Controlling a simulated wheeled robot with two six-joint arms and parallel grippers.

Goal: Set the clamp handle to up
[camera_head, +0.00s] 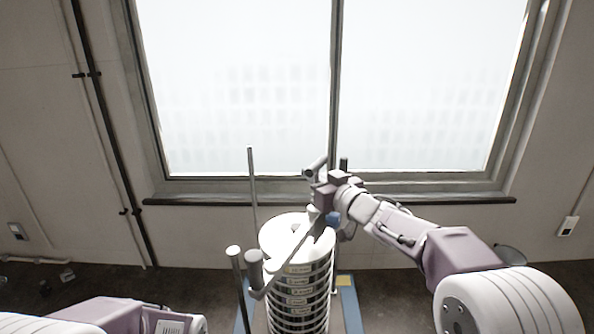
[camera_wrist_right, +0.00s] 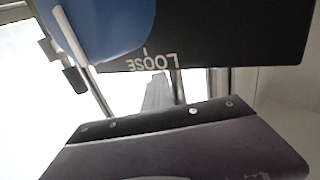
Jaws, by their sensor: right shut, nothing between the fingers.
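The sieve shaker's round white-topped stack (camera_head: 285,236) stands in the lower middle of the head view, with a grey clamp bar (camera_head: 285,265) across its top. My right gripper (camera_head: 322,205) is shut and empty at the far right side of the stack top. A blue part (camera_head: 333,219) shows just below it. In the right wrist view a large blue rounded part (camera_wrist_right: 105,25) is close to the camera, beside a dark plate (camera_wrist_right: 235,35) marked LOOSE, seen upside down. I cannot tell which part is the clamp handle, or its position. My left gripper is out of view.
Upright grey rods (camera_head: 252,190) stand around the stack, one rising well above its top. The shaker has a blue base (camera_head: 351,308). A wide window (camera_head: 240,90) and its sill (camera_head: 430,200) lie behind.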

